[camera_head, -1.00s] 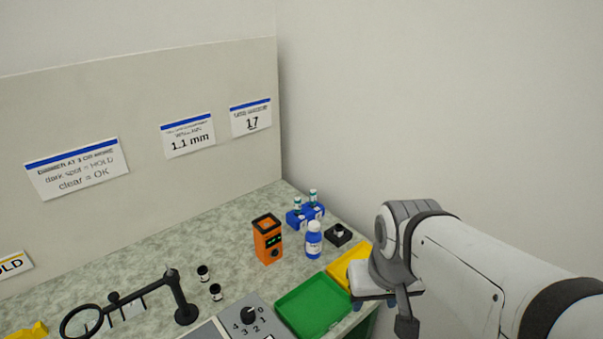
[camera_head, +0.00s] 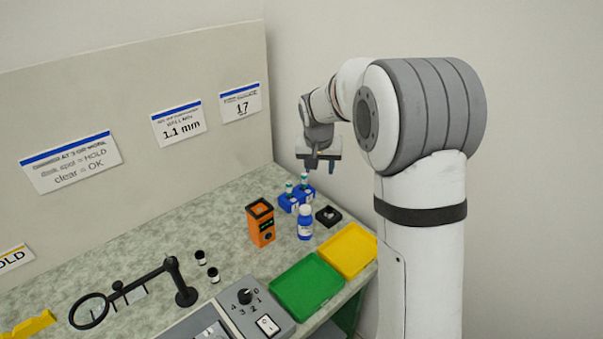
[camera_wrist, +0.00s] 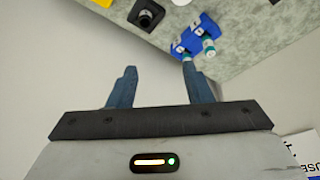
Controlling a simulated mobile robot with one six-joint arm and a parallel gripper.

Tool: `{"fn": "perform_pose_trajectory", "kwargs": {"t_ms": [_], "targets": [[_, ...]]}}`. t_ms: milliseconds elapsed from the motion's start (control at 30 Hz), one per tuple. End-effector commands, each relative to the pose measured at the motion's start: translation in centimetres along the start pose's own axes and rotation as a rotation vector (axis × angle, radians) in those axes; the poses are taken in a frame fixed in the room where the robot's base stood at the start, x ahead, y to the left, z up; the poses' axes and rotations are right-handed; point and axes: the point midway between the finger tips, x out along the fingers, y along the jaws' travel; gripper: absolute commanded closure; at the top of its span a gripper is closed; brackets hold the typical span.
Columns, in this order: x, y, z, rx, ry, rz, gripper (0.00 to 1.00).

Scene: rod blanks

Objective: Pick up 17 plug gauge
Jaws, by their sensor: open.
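Two small teal-and-white upright pieces, which look like the plug gauges, stand in blue holders at the back right of the bench. In the head view the farther piece (camera_head: 304,179) is in one blue holder (camera_head: 307,193) and the nearer piece (camera_head: 289,187) in another (camera_head: 286,204). Their size marks are too small to read. They also show in the wrist view, as one piece (camera_wrist: 208,46) and a blue holder (camera_wrist: 203,30), beyond the right fingertip. My gripper (camera_head: 318,168) is open and empty, above and slightly right of the holders.
A blue bottle (camera_head: 305,225), a black block (camera_head: 328,215) and an orange device (camera_head: 260,224) stand near the holders. Green (camera_head: 300,304) and yellow (camera_head: 350,248) trays lie in front. A wall panel bears a "17" sign (camera_head: 240,104).

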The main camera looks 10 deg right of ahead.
Motion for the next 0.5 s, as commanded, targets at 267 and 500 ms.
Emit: {"fn": "perform_pose_trajectory", "kwargs": {"t_ms": [267, 500], "targets": [[8.3, -5.0, -6.9, 0.065, 0.038, 0.01, 0.55], [12.1, -6.8, -8.7, 0.094, 0.059, 0.009, 0.55]]}}
